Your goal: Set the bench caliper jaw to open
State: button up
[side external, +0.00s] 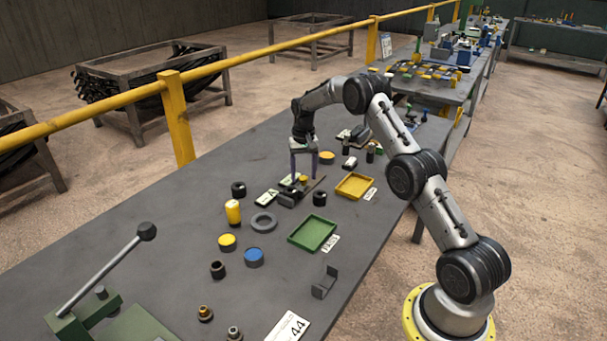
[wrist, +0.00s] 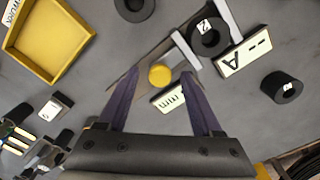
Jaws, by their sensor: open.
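The bench caliper (side external: 290,198) lies on the grey bench below my gripper. In the wrist view its two light grey jaws (wrist: 186,50) stand apart, with a black ring (wrist: 208,37) between them. A round yellow knob (wrist: 160,75) sits on the caliper's bar, and it also shows in the side view (side external: 304,179). My gripper (side external: 303,177) points down over the caliper. Its two purple fingers (wrist: 160,85) are open, one on each side of the knob, with gaps visible. I cannot tell the exact fingertip height.
A yellow tray (side external: 355,186) and a green tray (side external: 313,233) lie to the right and front. A grey ring (side external: 264,222), a yellow cylinder (side external: 233,211) and black cylinders (side external: 239,189) stand nearby. White label plates (wrist: 245,55) lie close to the caliper.

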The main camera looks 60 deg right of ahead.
jog(key=shift+f, duration=0.15)
jog(key=shift+c, duration=0.2)
grip_shut()
jog(key=shift+d, duration=0.1)
dwell(1.1)
